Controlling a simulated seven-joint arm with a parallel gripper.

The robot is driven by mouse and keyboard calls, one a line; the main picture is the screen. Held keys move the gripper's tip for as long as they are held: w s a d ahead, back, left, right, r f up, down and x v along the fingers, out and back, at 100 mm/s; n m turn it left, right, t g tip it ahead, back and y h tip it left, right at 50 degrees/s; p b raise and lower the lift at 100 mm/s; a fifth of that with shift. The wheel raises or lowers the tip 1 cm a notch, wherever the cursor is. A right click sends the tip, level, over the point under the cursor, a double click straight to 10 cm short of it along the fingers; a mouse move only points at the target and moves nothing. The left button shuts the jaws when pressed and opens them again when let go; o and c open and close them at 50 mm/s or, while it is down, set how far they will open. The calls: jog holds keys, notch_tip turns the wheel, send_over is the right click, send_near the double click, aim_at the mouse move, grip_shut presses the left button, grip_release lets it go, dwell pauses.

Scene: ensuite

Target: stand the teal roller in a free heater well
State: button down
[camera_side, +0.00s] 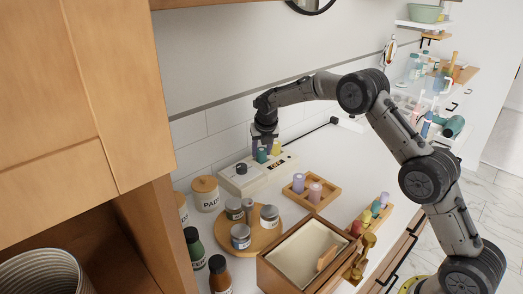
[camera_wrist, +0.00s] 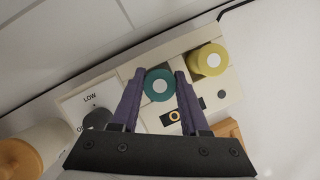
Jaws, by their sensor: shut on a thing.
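The teal roller (camera_wrist: 158,84) is between the fingers of my gripper (camera_wrist: 160,80), seen end-on in the wrist view. My gripper is shut on it over the heater (camera_wrist: 225,93). In the side view the teal roller (camera_side: 262,156) shows below my gripper (camera_side: 264,146), upright at the heater's top. A yellow roller (camera_wrist: 208,60) stands in the heater to its right; it also shows in the side view (camera_side: 276,148). I cannot tell how deep the teal roller sits, and the well under it is hidden.
The heater has a dark knob (camera_wrist: 97,120) marked LOW. A round wooden board (camera_side: 262,238) with jars, a PADS jar (camera_side: 205,193) and an open wooden box (camera_side: 268,272) stand nearby. The counter right of the heater is clear.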

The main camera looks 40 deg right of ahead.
jog(key=shift+f, duration=0.1)
jog(key=shift+c, duration=2)
grip_release()
